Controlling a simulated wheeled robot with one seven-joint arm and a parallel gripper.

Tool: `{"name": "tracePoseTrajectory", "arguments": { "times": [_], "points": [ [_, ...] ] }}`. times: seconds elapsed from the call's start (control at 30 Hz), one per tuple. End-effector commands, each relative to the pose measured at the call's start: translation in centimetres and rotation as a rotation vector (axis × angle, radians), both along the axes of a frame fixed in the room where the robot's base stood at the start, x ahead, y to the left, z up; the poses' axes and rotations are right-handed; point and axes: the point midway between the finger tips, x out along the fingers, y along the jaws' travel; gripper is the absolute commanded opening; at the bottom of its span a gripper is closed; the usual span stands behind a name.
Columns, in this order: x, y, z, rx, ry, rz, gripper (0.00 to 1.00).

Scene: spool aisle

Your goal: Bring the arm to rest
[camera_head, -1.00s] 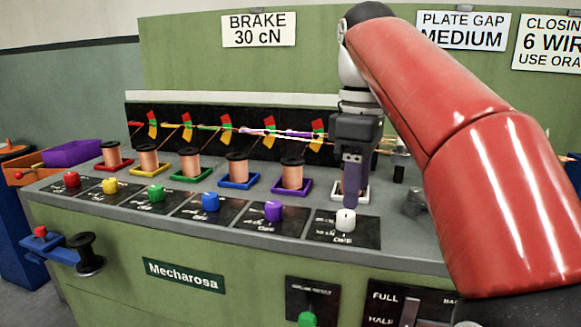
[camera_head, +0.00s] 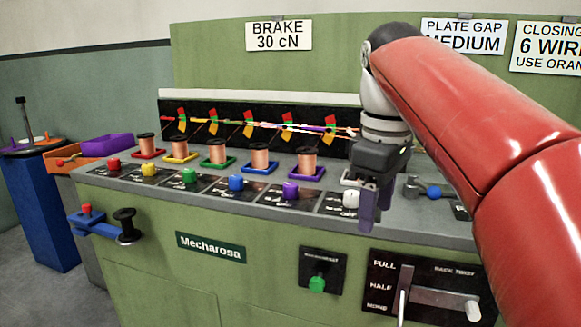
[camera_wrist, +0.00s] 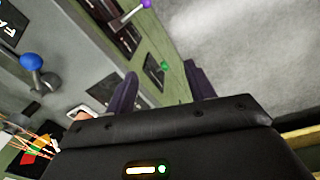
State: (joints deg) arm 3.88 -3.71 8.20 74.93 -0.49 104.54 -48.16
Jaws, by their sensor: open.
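My gripper (camera_head: 375,207) is open and hangs in front of the right end of the machine's top deck, close to the white knob (camera_head: 351,198). Nothing shows between its purple fingers. In the wrist view my gripper (camera_wrist: 160,90) points past the machine's front face towards the grey floor (camera_wrist: 240,35). My red arm reaches in from the right side of the head view.
The green machine (camera_head: 150,225) carries a row of copper spools in coloured trays, with coloured knobs in front. A blue ball-ended lever (camera_head: 433,191) stands right of my gripper. A lever panel (camera_head: 425,290) is below. Purple (camera_head: 108,143) and orange bins are at left.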

Motion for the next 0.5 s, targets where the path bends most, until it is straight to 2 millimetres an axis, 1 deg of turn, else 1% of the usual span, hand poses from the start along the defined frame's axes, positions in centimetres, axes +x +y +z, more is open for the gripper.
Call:
{"name": "tracePoseTrajectory", "arguments": {
  "times": [0.17, 0.27, 0.37, 0.47, 0.5],
  "points": [
    [-1.6, -0.1, -2.1, 0.006, -0.056, -0.116, 0.54],
    [-2.7, -0.4, -3.8, 0.015, -0.097, -0.202, 0.54],
    [-4.3, -0.8, -6.3, 0.036, -0.152, -0.318, 0.54],
    [-6.5, -1.4, -9.9, 0.075, -0.223, -0.464, 0.54],
    [-7.4, -1.6, -11.5, 0.095, -0.249, -0.522, 0.54]
  ]
}}
